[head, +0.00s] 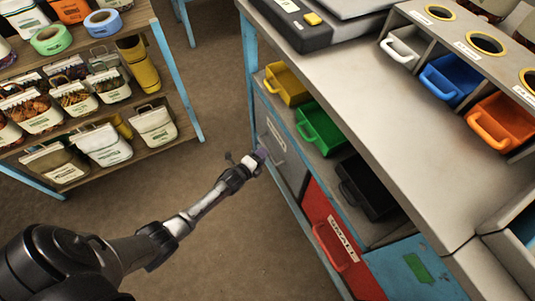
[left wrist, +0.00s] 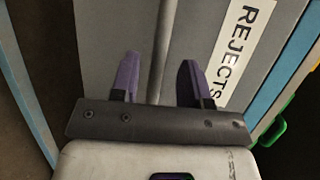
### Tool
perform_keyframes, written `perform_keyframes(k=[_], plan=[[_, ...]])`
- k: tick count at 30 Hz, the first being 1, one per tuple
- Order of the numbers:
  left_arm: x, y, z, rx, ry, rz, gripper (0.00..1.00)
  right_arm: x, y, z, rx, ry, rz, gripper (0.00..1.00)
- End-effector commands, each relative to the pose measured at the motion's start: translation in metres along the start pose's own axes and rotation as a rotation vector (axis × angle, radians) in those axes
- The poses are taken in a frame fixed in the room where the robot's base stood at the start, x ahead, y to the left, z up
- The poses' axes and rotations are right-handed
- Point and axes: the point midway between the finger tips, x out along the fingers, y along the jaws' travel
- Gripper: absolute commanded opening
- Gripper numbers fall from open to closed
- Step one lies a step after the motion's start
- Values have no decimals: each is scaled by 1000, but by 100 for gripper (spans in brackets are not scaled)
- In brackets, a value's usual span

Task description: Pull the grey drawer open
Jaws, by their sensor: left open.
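The grey drawer (head: 292,171) is in the front of the workbench, left of the red drawer, and looks shut. In the left wrist view its grey front (left wrist: 108,45) carries a REJECTS label (left wrist: 238,45). Its grey bar handle (head: 277,149) also shows in the left wrist view (left wrist: 161,45). My left gripper (head: 262,154) is close in front of the drawer. Its two purple fingers (left wrist: 159,78) are open, one on each side of the handle bar in that view. I cannot tell whether they touch it. My right gripper is not in view.
The red drawer (head: 325,215) with a red handle is right of the grey one. Yellow (head: 288,84), green (head: 320,130) and black (head: 368,188) bins sit above the drawers. A shelf of sacks (head: 160,62) stands at left, with clear floor (head: 195,165) between.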

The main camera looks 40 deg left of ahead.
Motion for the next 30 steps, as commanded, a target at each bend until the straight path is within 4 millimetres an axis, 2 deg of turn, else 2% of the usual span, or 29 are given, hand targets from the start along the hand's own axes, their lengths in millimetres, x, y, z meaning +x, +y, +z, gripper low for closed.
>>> perform_keyframes(k=[1,3,9,22,23,30], plan=[[9,4,0,0,0,0,42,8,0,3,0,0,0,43],[18,3,0,-1,-1,0,42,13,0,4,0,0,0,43],[34,2,0,-1,0,0,42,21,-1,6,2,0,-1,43],[40,0,0,-1,-1,2,42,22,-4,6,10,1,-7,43],[40,0,0,-1,-1,2,41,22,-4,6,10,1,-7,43],[40,0,0,-1,-1,1,18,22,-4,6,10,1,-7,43]])
